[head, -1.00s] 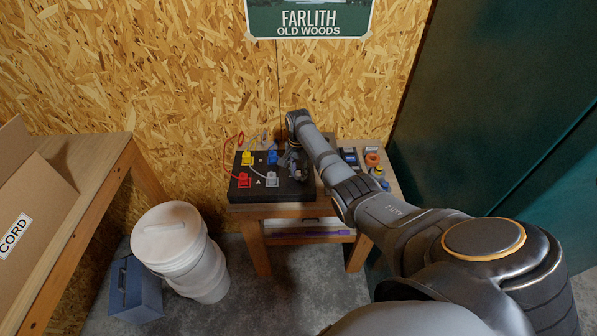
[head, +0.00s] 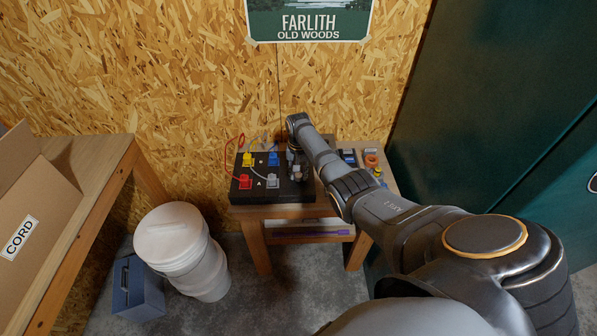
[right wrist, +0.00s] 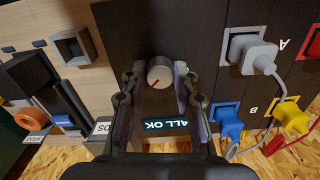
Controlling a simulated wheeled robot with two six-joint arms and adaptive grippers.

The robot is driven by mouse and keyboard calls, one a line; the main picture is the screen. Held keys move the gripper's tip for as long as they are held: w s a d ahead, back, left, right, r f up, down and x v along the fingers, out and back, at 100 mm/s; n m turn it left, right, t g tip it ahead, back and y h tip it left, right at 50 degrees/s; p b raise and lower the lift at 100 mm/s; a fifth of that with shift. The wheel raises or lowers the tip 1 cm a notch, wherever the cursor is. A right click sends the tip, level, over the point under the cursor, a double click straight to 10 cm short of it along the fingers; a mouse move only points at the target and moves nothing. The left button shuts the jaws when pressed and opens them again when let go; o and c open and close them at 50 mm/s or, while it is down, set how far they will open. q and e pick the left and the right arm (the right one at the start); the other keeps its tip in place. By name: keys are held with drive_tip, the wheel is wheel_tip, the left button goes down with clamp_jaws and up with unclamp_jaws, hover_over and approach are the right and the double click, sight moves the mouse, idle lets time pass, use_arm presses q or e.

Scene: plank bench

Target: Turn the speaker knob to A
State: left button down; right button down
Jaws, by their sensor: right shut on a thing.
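The speaker knob (right wrist: 160,72) is a small round grey knob with a red pointer line, on a black panel box (head: 240,192). In the right wrist view its pointer slants toward the lower left of the picture. My right gripper (right wrist: 160,76) is shut on the knob, one finger on each side of it. In the head view the gripper (head: 297,168) is over the right part of the box and hides the knob. A display (right wrist: 166,124) beside the knob reads "ALL OK", upside down in the wrist view. My left gripper is not in view.
Yellow (head: 248,159), blue (head: 273,158), red (head: 244,181) and grey (head: 272,181) plugs with cables sit left of the gripper, in rows lettered A and B. An orange roll (head: 371,160) and other small items lie right of my arm. A white bucket (head: 172,236) stands on the floor.

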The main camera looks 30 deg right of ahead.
sight(298, 175)
drive_tip(key=n, duration=0.3)
drive_tip(key=shift+n+p, duration=0.3)
drive_tip(key=shift+n, duration=0.1)
drive_tip(key=n, duration=0.3)
drive_tip(key=shift+n, duration=0.3)
drive_tip(key=n, duration=0.6)
drive_tip(key=shift+p, duration=0.35)
drive_tip(key=shift+n, duration=0.3)
drive_tip(key=c, duration=1)
unclamp_jaws()
drive_tip(key=shift+r, duration=0.1)
wheel_tip(298, 175, up, 12)
drive_tip(key=shift+f, duration=0.1)
